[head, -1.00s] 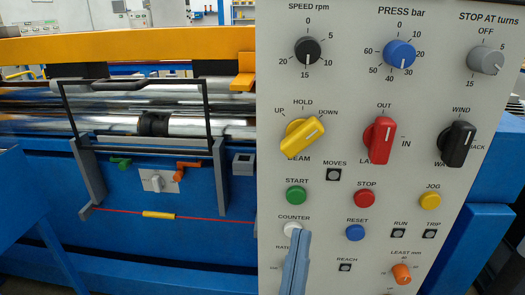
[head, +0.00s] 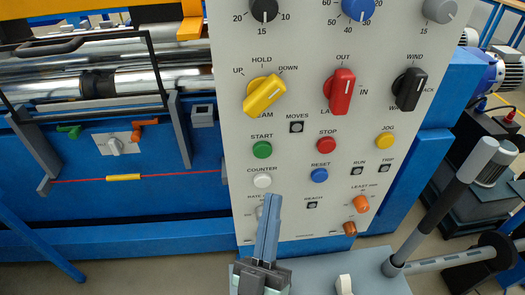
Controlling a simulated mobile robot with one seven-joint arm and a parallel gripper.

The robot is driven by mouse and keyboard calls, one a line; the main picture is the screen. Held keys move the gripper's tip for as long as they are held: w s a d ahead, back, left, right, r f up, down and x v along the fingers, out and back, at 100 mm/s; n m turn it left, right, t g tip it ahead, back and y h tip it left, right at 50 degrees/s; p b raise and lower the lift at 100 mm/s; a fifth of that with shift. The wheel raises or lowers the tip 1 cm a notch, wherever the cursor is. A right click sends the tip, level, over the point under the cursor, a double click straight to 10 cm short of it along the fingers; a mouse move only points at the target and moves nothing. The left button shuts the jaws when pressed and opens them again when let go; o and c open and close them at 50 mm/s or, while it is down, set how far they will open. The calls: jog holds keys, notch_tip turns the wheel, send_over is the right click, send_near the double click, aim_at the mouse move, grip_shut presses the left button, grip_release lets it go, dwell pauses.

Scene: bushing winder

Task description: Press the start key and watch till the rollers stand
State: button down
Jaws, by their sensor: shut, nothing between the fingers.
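The green START key (head: 262,150) sits on the grey control panel (head: 225,120), above the white COUNTER key (head: 262,181). My gripper (head: 272,199) is shut and empty. Its blue-grey fingers point up in front of the panel, with the tips just below the COUNTER key in the picture and clear of the START key. Whether the tips touch the panel I cannot tell. The shiny rollers (head: 185,79) lie behind a dark guard frame at upper left. A single still does not show whether they turn. The RUN lamp (head: 357,171) looks dark.
The red STOP key (head: 326,145), yellow JOG key (head: 385,140) and blue RESET key (head: 319,175) are close by. Yellow, red and black selector knobs stick out above. A red line with a yellow grip (head: 123,177) runs along the blue machine front at left.

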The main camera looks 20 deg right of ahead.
aim_at(263, 151)
jog(key=shift+w+d+b, duration=0.35)
jog(key=shift+w+b, duration=0.15)
jog(key=shift+w, duration=0.75)
jog(key=shift+w+d+b, duration=0.4)
jog(key=shift+w+b, duration=0.05)
jog(key=shift+w, duration=0.8)
jog(key=shift+w+d+b, duration=0.35)
jog(key=shift+w+b, duration=0.15)
jog(key=shift+w, duration=0.75)
jog(key=shift+w, duration=0.15)
jog(key=shift+w+d, duration=0.1)
jog(key=shift+w, duration=0.15)
